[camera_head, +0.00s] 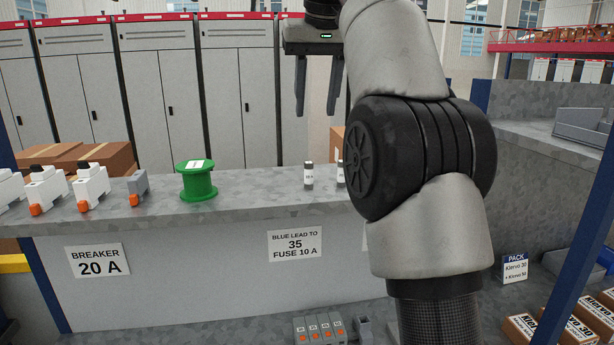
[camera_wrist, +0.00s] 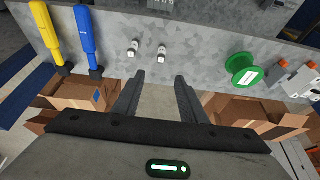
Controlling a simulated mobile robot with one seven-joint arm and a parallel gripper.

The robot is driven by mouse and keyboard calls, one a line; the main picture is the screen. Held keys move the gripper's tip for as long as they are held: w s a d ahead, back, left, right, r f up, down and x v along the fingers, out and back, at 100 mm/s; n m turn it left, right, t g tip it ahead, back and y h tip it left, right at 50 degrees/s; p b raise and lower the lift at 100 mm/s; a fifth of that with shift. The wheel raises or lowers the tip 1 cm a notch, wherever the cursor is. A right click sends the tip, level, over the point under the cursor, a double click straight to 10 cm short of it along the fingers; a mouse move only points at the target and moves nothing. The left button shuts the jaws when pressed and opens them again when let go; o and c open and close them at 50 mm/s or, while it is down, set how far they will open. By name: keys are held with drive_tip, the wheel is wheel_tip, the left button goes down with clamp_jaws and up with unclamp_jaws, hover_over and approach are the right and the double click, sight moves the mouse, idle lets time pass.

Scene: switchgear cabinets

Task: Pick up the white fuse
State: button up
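A small white fuse with dark end caps (camera_head: 308,176) stands upright on the grey bench top, right of the green spool. A second similar fuse (camera_head: 340,175) stands beside it, partly hidden behind my arm. Both show in the wrist view, one at left (camera_wrist: 133,48) and one at right (camera_wrist: 161,51), beyond my fingertips. Their labels are too small to read. My gripper (camera_head: 317,108) hangs above the bench, fingers down and apart, empty. In the wrist view its fingers (camera_wrist: 158,85) are also open, with nothing between them.
A green spool (camera_head: 196,181) and several white breakers with orange parts (camera_head: 91,186) stand left on the bench (camera_head: 250,192). In the wrist view, a yellow-handled tool (camera_wrist: 46,32) and a blue-handled tool (camera_wrist: 87,37) lie left of the fuses. Cardboard boxes (camera_wrist: 92,100) show below.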

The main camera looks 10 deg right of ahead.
drive_tip(key=b, duration=0.2)
approach(309, 163)
drive_tip(key=x, duration=0.5)
drive_tip(key=shift+w+d+f, duration=0.1)
drive_tip(key=shift+w+d, duration=0.05)
drive_tip(key=shift+b+x, duration=0.4)
drive_tip(key=shift+x, duration=2.25)
drive_tip(key=shift+c, duration=0.4)
clamp_jaws()
